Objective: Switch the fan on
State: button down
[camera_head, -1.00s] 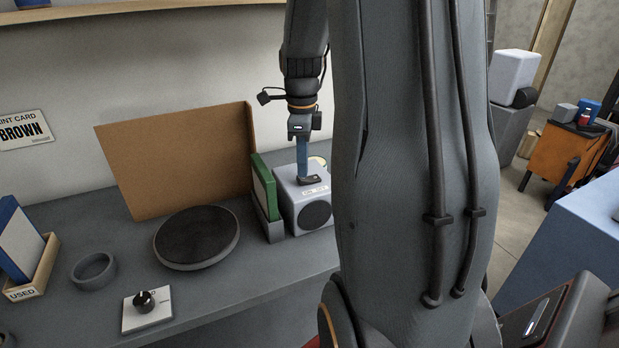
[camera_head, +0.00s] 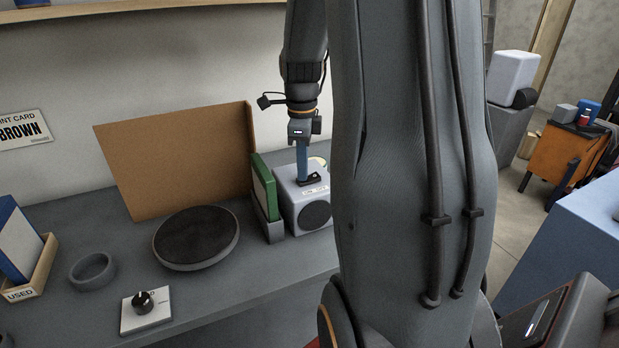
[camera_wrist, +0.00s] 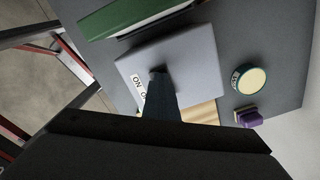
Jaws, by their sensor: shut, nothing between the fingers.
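The fan (camera_head: 288,204) is a pale grey box with a round dark grille on its front, standing on the grey bench. It also shows from above in the wrist view (camera_wrist: 195,60). A small dark switch (camera_head: 313,180) sits on its top, beside a white label whose "ON" reads in the wrist view. My gripper (camera_head: 303,179) is shut and empty, its blue fingers pointing down at the switch. In the wrist view the fingertips (camera_wrist: 158,72) cover the switch, so its tilt is hidden. The tips look at or touching it; I cannot tell for sure.
A green-and-white box (camera_head: 265,188) stands in a holder close left of the fan. A brown board (camera_head: 180,160), a round dark plate (camera_head: 196,237), a grey ring (camera_head: 93,270) and a knob panel (camera_head: 146,309) are farther left. A round tin (camera_wrist: 250,80) and a purple object (camera_wrist: 248,117) lie beyond the fan.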

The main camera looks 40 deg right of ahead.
notch_tip(320, 180, up, 7)
jog(key=p, duration=0.5)
jog(key=shift+p, duration=0.4)
jog(key=shift+s+f, duration=0.1)
dwell(0.4)
